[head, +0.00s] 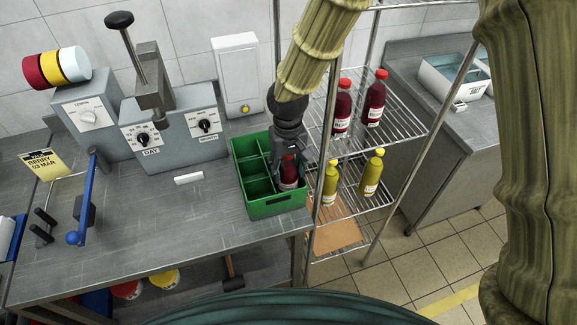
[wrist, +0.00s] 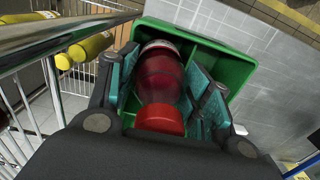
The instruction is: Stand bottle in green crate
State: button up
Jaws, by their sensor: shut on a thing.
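The green crate (head: 277,207) stands on the right end of the steel worktop and has several compartments. My gripper (head: 291,165) points down over the crate's front right compartment. It is shut on a dark red bottle (head: 288,179) with its lower part inside that compartment. In the wrist view the bottle (wrist: 160,78) with its red cap (wrist: 160,120) sits between the two finger pads, and the crate (wrist: 238,72) surrounds it. The bottle looks about upright. Whether its base touches the crate floor is hidden. The other compartments I can see are empty.
A wire rack (head: 395,128) stands close to the crate's right, with two red bottles (head: 376,98) above two yellow bottles (head: 372,173). Grey control boxes (head: 175,130) stand at the back of the worktop. A blue-handled lever (head: 88,195) is at left. The worktop's front middle is clear.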

jog(key=shift+f, duration=0.5)
jog(key=o, duration=1.5)
jog(key=shift+o, duration=0.2)
jog(key=shift+r, duration=0.6)
notch_tip(320, 180, up, 12)
jog(key=b, duration=0.2)
jog(key=shift+b, duration=0.3)
